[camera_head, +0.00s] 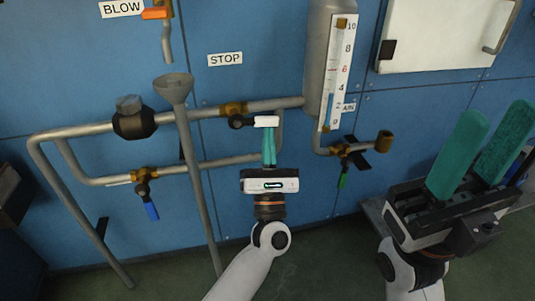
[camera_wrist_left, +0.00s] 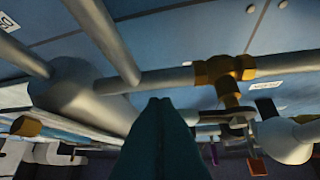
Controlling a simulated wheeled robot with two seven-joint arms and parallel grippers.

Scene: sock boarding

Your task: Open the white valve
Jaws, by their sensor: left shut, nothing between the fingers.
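The white valve handle (camera_head: 266,121) is a short white bar, lying level just below the upper horizontal pipe. It sits right of a dark knob (camera_head: 237,122) under a brass valve body (camera_head: 232,108). My left gripper (camera_head: 269,133) is shut and empty, with its teal fingers pointing up and the tips just beneath the white handle; I cannot tell whether they touch it. In the left wrist view the closed fingers (camera_wrist_left: 165,125) point at the pipework, and a brass fitting (camera_wrist_left: 228,72) is above right of them. My right gripper (camera_head: 490,125) is open and empty at the right.
A grey tank (camera_head: 317,60) with a level gauge (camera_head: 340,70) stands right of the handle. A blue-handled valve (camera_head: 151,211) and a green-handled valve (camera_head: 342,181) are lower. A funnel (camera_head: 173,88) and its pipe are left. An orange handle (camera_head: 156,14) is above. Blue panels back everything.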

